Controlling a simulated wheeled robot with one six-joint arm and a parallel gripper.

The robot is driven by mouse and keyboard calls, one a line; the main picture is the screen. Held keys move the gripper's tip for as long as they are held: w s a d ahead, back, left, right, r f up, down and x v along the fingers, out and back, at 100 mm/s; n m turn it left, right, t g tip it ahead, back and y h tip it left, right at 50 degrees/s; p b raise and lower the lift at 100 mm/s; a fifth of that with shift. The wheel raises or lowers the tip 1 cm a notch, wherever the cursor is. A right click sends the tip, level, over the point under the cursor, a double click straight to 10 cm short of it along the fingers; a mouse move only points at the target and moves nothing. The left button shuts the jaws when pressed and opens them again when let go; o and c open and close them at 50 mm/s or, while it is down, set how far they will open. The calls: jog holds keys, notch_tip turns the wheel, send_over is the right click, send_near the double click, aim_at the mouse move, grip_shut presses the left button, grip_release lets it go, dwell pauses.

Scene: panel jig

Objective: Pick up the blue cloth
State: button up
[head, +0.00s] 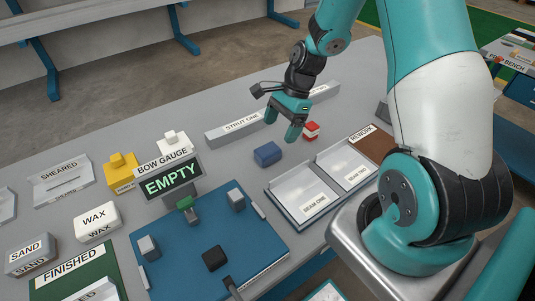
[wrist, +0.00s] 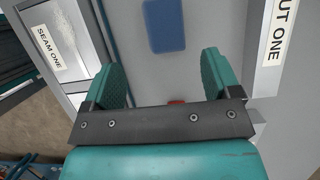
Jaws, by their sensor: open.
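The blue cloth (head: 267,154) looks like a small folded block lying on the grey bench top, between the strut one bar and the seam trays. It also shows in the wrist view (wrist: 164,25), at the top middle, beyond the fingertips. My gripper (head: 281,126) is open and empty, above the bench and a little beyond the cloth in the head view. In the wrist view its two green fingers (wrist: 162,70) stand apart, with bare bench between them. Gripper and cloth are not touching.
The strut one bar (head: 236,127) lies behind the cloth. A red-and-white item (head: 311,130) is close by the gripper. The seam one tray (head: 303,196) is in front. The blue jig panel (head: 262,248) with blocks and an "EMPTY" sign (head: 170,180) stands at lower left.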

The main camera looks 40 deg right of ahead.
aim_at(269, 149)
jog(key=x, duration=0.6)
jog(key=p+x, duration=0.1)
jog(key=x, duration=0.2)
jog(key=shift+w+a, duration=0.1)
jog(key=shift+w, duration=0.2)
jog(key=c, duration=1)
jog(key=shift+r, duration=0.1)
notch_tip(269, 149, up, 20)
jog(key=shift+o, duration=0.6)
jog(key=shift+c, duration=0.2)
